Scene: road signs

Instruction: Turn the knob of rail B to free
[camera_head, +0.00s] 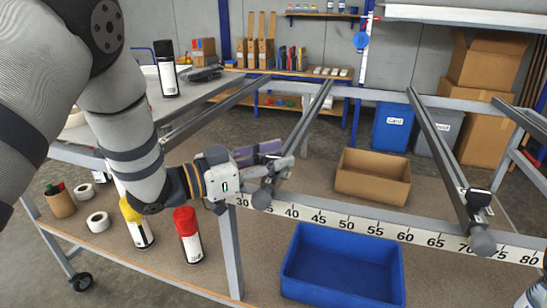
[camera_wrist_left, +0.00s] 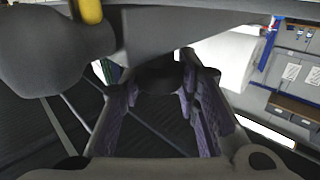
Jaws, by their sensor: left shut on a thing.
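My left gripper (camera_head: 272,160) is at the lower front end of a sloped metal rail (camera_head: 308,120). In the left wrist view its purple-padded fingers (camera_wrist_left: 163,105) close around a dark rounded piece (camera_wrist_left: 160,78), seemingly that rail's knob. The knob is mostly hidden by the fingers in the head view. No rail letter or free mark is readable. My right gripper is not in view.
A numbered scale strip (camera_head: 400,232) runs along the front beam. A blue bin (camera_head: 343,265) and a cardboard box (camera_head: 373,176) lie below the rails. Spray cans, one red-capped (camera_head: 188,235) and one yellow-capped (camera_head: 136,222), stand below my left arm.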

